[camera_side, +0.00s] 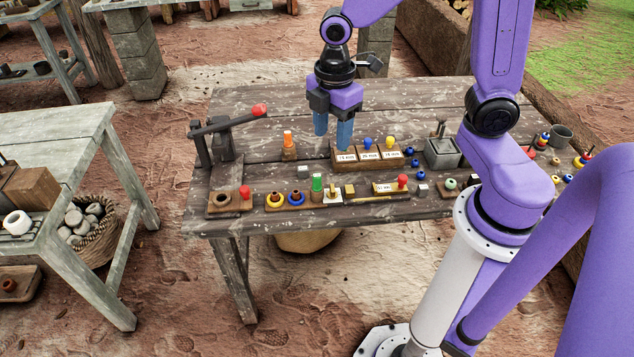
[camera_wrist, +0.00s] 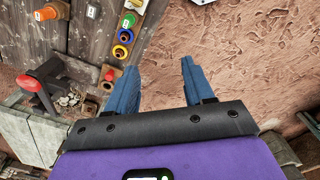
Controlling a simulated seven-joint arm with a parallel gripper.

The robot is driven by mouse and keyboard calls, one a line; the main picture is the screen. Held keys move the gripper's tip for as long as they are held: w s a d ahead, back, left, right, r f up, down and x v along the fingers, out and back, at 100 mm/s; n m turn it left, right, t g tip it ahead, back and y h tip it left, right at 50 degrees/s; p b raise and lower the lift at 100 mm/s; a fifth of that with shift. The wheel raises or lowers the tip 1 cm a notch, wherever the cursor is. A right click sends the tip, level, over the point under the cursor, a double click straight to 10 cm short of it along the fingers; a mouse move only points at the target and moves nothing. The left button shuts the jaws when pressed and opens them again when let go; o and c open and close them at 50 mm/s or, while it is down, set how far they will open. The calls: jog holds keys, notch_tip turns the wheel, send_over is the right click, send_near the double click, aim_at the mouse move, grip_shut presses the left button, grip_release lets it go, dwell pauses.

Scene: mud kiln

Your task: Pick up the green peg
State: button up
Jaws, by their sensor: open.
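The green peg (camera_side: 317,183) stands upright in a small wooden block near the front edge of the table, between a blue ring and a white block with a yellow piece. It also shows at the top of the wrist view (camera_wrist: 129,20), left of the fingers. My gripper (camera_side: 333,138) hangs above the table with its blue fingers pointing down. In the side view it appears above the green peg and apart from it. In the wrist view the fingers (camera_wrist: 158,72) are spread, with nothing between them.
Blue and yellow rings (camera_side: 295,198) stand left of the peg. An orange peg (camera_side: 288,139) and a labelled block with knobs (camera_side: 366,155) stand behind. A red-handled lever (camera_side: 228,122) rises at the table's left. The table's back (camera_side: 420,103) is clear.

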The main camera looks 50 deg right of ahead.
jog(key=n, duration=0.1)
send_over(317, 175)
jog(key=s, duration=0.1)
notch_tip(317, 175, down, 2)
jog(key=shift+n, duration=0.3)
jog(key=f, duration=1.2)
jog(key=shift+w+f, duration=0.2)
jog(key=shift+w, duration=0.15)
jog(key=shift+w+f, duration=0.15)
jog(key=shift+f, duration=2.55)
grip_shut()
